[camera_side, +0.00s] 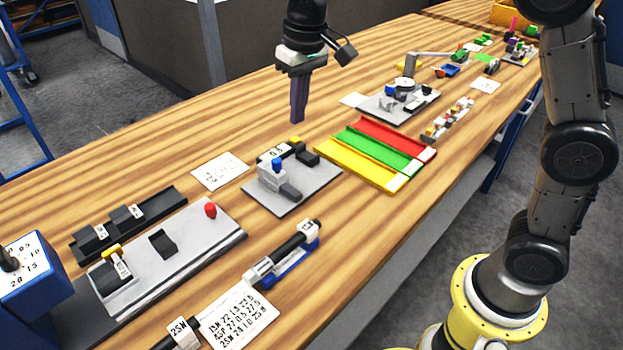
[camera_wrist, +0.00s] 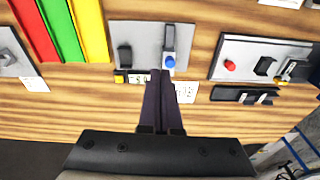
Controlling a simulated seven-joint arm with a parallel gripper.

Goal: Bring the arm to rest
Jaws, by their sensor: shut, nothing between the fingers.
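My gripper (camera_side: 297,118) hangs in the air above the wooden bench, pointing down, in the side view. Its dark fingers are together and hold nothing. In the wrist view my gripper (camera_wrist: 160,76) reaches up from the bottom edge, with its fingertips overlapping the near edge of a grey plate. That grey plate (camera_side: 312,191) carries a blue-topped block (camera_side: 272,172) and dark blocks, and lies below and in front of the fingers in the side view. The fingers look clear of everything on the bench.
Red, green and yellow trays (camera_side: 358,172) lie right of the plate. A larger grey fixture (camera_side: 190,262) with a red knob (camera_side: 210,210) stands front left. A blue box (camera_side: 30,275) stands at the left edge. White cards (camera_side: 220,171) lie about. Bare wood (camera_side: 225,120) lies behind my gripper.

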